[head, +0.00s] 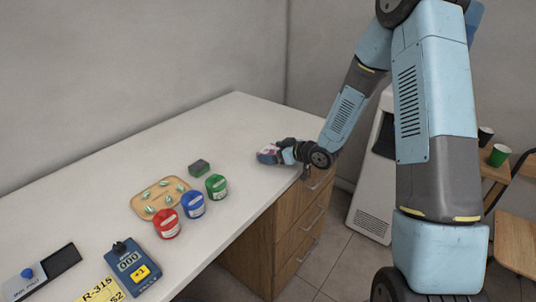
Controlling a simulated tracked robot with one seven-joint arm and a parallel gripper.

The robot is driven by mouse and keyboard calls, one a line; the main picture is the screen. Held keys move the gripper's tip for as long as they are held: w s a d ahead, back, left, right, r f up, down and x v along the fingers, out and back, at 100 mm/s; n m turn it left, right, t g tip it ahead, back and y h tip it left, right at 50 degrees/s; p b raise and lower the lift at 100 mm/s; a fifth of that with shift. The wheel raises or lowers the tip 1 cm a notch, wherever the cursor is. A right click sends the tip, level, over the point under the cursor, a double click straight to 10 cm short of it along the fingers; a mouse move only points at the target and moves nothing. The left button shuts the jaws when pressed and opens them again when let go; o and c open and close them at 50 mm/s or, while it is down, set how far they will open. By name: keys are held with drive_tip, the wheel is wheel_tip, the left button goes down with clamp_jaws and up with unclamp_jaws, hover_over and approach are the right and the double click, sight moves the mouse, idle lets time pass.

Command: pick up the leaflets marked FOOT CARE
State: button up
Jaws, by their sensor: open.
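My gripper (273,154) is low over the far right part of the white counter, and its fingers point left. It is open. A small pink and white thing (267,150) shows at the fingertips. It may be the leaflets, but it is mostly hidden and too small to read. I cannot tell whether it lies between the fingers or just under them. No FOOT CARE marking is legible anywhere in view.
On the counter (95,190) are red (166,224), blue (193,204) and green (216,187) tubs, a wooden tray (153,191), a dark green block (199,167), a blue meter (132,267) and a black device (40,273). The counter's back is clear.

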drive_tip(key=shift+w+a+f, duration=0.15)
drive_tip(key=shift+a, duration=0.05)
drive_tip(key=c, duration=0.7)
